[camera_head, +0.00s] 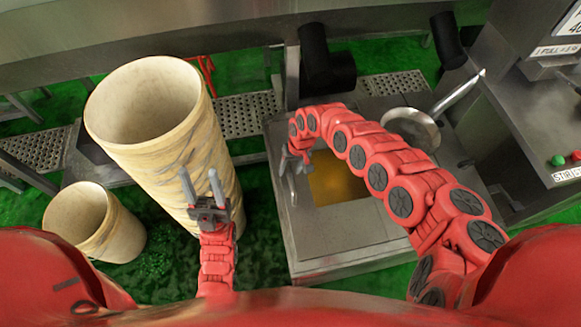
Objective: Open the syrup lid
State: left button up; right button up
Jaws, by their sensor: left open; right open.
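A metal syrup tank (335,232) stands in the middle, with a square opening that shows amber syrup (335,188). My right arm arches over the tank from the right and hides part of its top. My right gripper (292,172) is open, small in the picture, at the tank's left edge beside the opening. I cannot tell whether it touches anything. No separate lid can be made out clearly. My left gripper (201,187) is open and empty, fingers pointing up, in front of the tall drum.
A tall cream drum (165,150) and a shorter one (95,225) stand open at the left. A round metal pan (412,128) with a long handle lies behind my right arm. A metal machine (530,130) with buttons stands at the right. Green floor shows between.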

grip_shut()
jog(key=shift+w, duration=0.1)
dwell(1.2)
